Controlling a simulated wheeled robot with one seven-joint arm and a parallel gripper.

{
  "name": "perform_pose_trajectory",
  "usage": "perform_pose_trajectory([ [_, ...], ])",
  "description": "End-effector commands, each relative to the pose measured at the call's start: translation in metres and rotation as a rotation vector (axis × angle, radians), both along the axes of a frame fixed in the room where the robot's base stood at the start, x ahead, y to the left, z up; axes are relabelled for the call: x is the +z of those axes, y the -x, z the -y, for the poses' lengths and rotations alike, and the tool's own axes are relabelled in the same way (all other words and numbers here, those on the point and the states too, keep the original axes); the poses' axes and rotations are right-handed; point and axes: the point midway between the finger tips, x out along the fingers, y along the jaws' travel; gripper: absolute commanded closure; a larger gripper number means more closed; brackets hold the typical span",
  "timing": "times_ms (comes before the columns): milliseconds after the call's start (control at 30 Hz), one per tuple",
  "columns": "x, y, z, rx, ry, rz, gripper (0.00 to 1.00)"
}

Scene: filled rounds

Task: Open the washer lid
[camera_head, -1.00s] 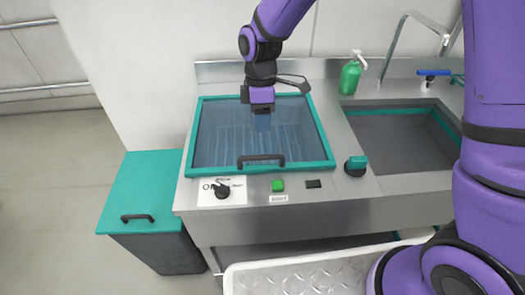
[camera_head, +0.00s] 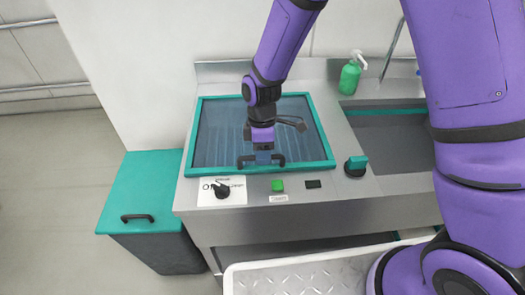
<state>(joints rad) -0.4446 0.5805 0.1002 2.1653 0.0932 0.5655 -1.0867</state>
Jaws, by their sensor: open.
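The washer lid (camera_head: 318,140) is a teal-framed glass panel set flat and closed in the steel counter. Its dark handle (camera_head: 280,163) sits at the middle of the front edge. My gripper (camera_head: 263,158) is open and is right over the handle in the picture, covering its middle. I cannot tell whether the fingers touch the handle or are around it.
A control panel with a dial (camera_head: 221,190), a green button (camera_head: 278,185) and a black switch (camera_head: 313,184) lies in front of the lid. A teal-topped knob (camera_head: 356,166) is to the right. A sink (camera_head: 390,140), a green soap bottle (camera_head: 350,76) and a teal-lidded bin (camera_head: 145,190) stand nearby.

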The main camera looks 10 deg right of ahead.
Motion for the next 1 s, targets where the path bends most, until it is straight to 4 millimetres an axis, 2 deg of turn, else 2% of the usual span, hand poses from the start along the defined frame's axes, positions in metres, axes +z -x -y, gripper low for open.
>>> perform_pose_trajectory([
  [33,0.000,0.000,0.000,0.000,0.000,0.000,0.58],
  [67,0.000,0.000,0.000,0.000,0.000,0.000,0.62],
  [200,0.000,0.000,0.000,0.000,0.000,0.000,0.95],
  [233,0.000,0.000,0.000,0.000,0.000,0.000,1.00],
  [467,0.001,0.000,0.000,-0.001,0.000,-0.003,1.00],
  [667,0.015,-0.004,0.000,-0.001,-0.003,-0.034,1.00],
  [867,0.048,-0.014,0.001,-0.004,-0.008,-0.121,1.00],
  [1000,0.081,-0.026,0.001,-0.004,-0.012,-0.213,1.00],
])
